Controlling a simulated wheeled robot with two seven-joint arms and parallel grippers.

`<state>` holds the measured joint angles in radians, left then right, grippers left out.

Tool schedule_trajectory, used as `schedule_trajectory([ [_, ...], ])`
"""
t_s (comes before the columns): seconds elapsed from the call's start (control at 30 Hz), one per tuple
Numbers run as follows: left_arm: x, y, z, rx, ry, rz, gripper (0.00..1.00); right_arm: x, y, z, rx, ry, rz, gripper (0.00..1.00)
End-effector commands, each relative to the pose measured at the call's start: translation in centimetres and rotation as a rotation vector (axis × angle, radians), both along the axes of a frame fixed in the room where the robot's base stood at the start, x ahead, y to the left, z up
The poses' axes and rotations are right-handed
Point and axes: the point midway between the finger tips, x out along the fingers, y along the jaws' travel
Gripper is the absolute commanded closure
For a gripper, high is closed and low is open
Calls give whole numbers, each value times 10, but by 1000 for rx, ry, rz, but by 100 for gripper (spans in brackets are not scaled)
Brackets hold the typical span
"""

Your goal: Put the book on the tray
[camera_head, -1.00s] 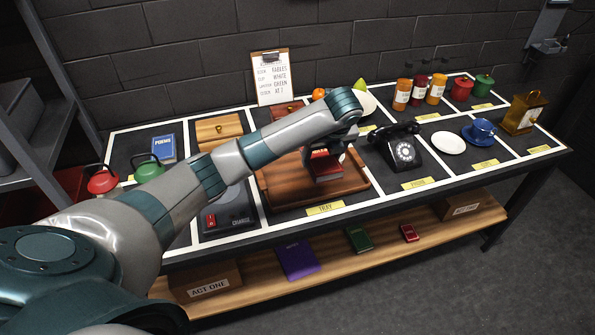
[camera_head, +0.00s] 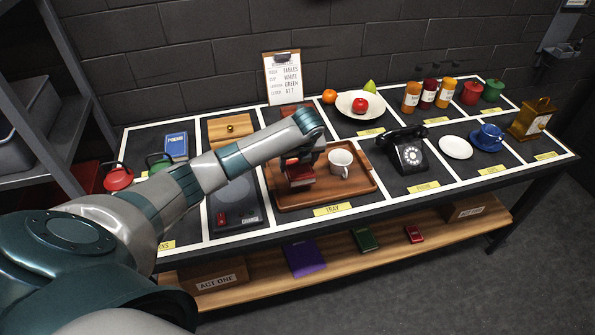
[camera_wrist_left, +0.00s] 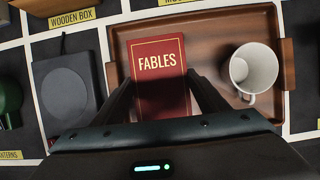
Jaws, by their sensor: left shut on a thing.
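A red book titled FABLES (camera_wrist_left: 160,72) is between the fingers of my left gripper (camera_wrist_left: 160,95). In the head view the same red book (camera_head: 299,176) is over the left part of the brown wooden tray (camera_head: 353,189). My left gripper (camera_head: 300,160) is shut on the book from above. I cannot tell whether the book touches the tray floor. A white mug (camera_head: 340,162) stands on the tray to the right of the book; it also shows in the left wrist view (camera_wrist_left: 254,70). My right gripper is not in view.
A black telephone (camera_head: 405,152) stands right of the tray. A dark charger pad (camera_head: 234,205) lies to its left. A plate with a red fruit (camera_head: 360,104) is behind. The lower shelf holds a purple book (camera_head: 304,257) and smaller ones.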

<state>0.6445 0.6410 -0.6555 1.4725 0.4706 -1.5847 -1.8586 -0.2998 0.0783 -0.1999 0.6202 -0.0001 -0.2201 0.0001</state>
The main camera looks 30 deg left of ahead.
Motion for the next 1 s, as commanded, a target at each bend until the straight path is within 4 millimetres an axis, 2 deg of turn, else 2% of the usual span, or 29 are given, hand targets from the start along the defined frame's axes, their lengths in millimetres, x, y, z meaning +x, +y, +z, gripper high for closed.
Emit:
schedule_trajectory([
  [0.17, 0, 0, -5, -1, 2, 1, 62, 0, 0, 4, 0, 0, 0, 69],
  [0.5, 0, 0, -38, 0, 0, 1, 62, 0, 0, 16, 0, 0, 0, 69],
  [0.8, 0, 0, -40, 1, -1, 1, 62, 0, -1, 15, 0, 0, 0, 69],
  [0.83, 0, 0, -41, 0, 0, 0, 31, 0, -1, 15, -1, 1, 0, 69],
  [0.9, 0, 0, -41, 0, 0, 0, 14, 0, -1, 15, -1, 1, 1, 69],
  [1.0, 0, 0, -41, 0, 0, 0, 14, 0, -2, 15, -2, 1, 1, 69],
])
